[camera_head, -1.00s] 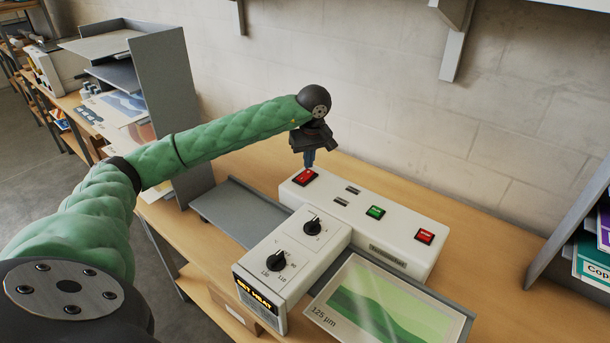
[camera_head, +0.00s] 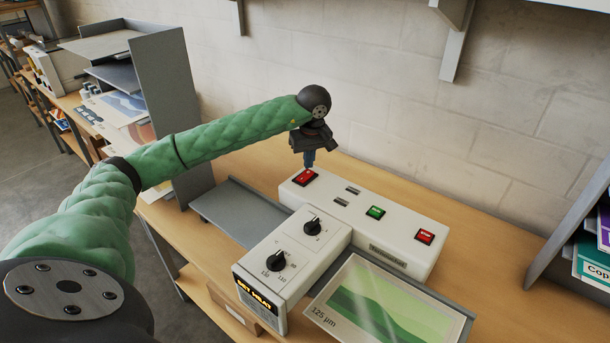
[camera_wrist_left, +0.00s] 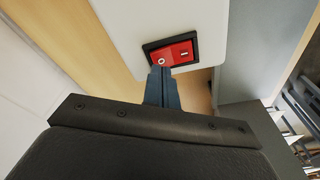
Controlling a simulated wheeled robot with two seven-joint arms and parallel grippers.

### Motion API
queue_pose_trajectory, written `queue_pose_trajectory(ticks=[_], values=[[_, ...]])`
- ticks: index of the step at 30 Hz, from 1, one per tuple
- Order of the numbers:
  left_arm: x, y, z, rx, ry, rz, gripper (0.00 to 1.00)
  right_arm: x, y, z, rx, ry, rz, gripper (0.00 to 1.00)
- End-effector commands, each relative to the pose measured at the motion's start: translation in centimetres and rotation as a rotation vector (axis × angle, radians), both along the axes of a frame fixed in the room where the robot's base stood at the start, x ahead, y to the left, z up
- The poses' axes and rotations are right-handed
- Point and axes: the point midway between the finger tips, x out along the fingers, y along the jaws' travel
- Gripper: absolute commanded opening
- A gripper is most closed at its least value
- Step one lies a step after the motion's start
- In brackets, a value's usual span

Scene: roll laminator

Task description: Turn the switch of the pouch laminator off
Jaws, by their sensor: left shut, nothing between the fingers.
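The pouch laminator (camera_head: 345,225) is a white machine on the wooden bench. Its red rocker switch (camera_head: 299,178) sits in a black frame at the left end of its top. In the left wrist view the red switch (camera_wrist_left: 183,52) shows a round mark and a bar mark. My left gripper (camera_head: 309,164) is shut and empty, pointing down over the switch. In the left wrist view its blue-grey fingertips (camera_wrist_left: 159,72) are at the switch's near edge, by the round-mark end. I cannot tell whether they touch it. My right gripper is not in view.
The laminator also has a green button (camera_head: 375,212), a red button (camera_head: 425,237) and two black knobs (camera_head: 277,260). A pouch with a green picture (camera_head: 385,308) lies in front. A grey paper rack (camera_head: 165,90) stands left, with a wall (camera_head: 400,100) behind.

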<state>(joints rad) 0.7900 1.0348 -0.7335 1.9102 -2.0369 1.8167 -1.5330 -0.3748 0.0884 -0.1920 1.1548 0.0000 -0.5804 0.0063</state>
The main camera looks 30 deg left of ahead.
Motion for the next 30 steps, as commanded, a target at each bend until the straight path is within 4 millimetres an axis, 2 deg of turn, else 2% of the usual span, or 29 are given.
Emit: queue_pose_trajectory(ticks=[30], values=[[0.00,0.01,-0.52,0.000,0.000,0.000,0.00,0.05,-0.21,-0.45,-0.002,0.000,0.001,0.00]])
